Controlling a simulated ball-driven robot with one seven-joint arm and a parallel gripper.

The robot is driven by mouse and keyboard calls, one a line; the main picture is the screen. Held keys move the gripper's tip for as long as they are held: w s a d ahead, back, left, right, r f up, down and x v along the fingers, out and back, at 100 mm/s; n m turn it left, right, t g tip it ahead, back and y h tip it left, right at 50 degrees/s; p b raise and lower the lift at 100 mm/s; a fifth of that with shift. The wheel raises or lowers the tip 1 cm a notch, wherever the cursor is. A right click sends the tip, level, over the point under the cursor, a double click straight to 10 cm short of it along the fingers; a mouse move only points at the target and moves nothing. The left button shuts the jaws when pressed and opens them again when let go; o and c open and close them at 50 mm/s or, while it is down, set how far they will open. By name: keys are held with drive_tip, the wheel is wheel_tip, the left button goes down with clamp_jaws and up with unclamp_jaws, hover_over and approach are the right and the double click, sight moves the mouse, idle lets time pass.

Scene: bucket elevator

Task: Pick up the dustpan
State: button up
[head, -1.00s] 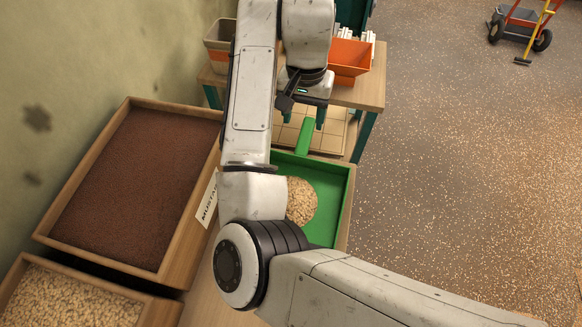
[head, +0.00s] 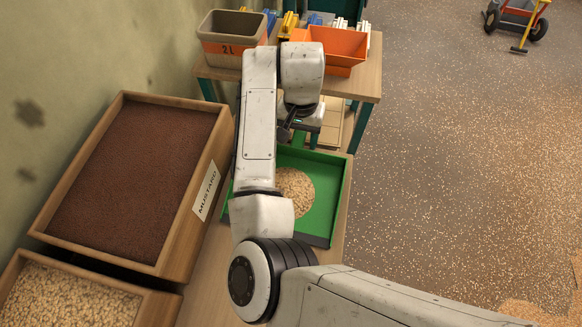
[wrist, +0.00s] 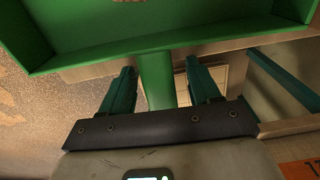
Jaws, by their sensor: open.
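The green dustpan (head: 328,200) lies on the wooden bench with a pile of pale grain (head: 296,190) in it. My arm covers part of its left side. Its green handle (head: 299,140) points away toward the back, mostly hidden under my gripper (head: 306,136). In the wrist view, the pan (wrist: 110,32) fills the top and the handle (wrist: 157,78) runs down between the two teal fingers of my open gripper (wrist: 160,82). A gap shows on each side of the handle. I cannot tell how far the fingertips reach down beside it.
A wooden bin of dark seed marked MUSTARD (head: 203,190) stands left, with a bin of pale pellets (head: 65,300) nearer. Behind, a table holds a 2L tub (head: 232,45) and an orange scoop-shaped bin (head: 340,48). The speckled floor at right is mostly open, with a cart (head: 515,15) far back.

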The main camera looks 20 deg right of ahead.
drive_tip(key=shift+c, duration=0.3)
clamp_jaws()
drive_tip(key=shift+r, duration=0.15)
drive_tip(key=shift+r, duration=0.55)
drive_tip(key=s+r, duration=0.1)
drive_tip(key=r, duration=0.1)
drive_tip(key=s+r+p, duration=0.1)
drive_tip(key=s+r, duration=0.1)
drive_tip(key=r, duration=0.1)
drive_tip(key=s+r, duration=0.1)
drive_tip(key=r, duration=0.1)
drive_tip(key=shift+s+a+r, duration=0.15)
drive_tip(key=shift+s+r, duration=0.05)
drive_tip(key=shift+r, duration=0.2)
drive_tip(key=s+r+p, duration=0.1)
drive_tip(key=s+r, duration=0.3)
drive_tip(key=s, duration=0.5)
drive_tip(key=shift+s+p, duration=0.3)
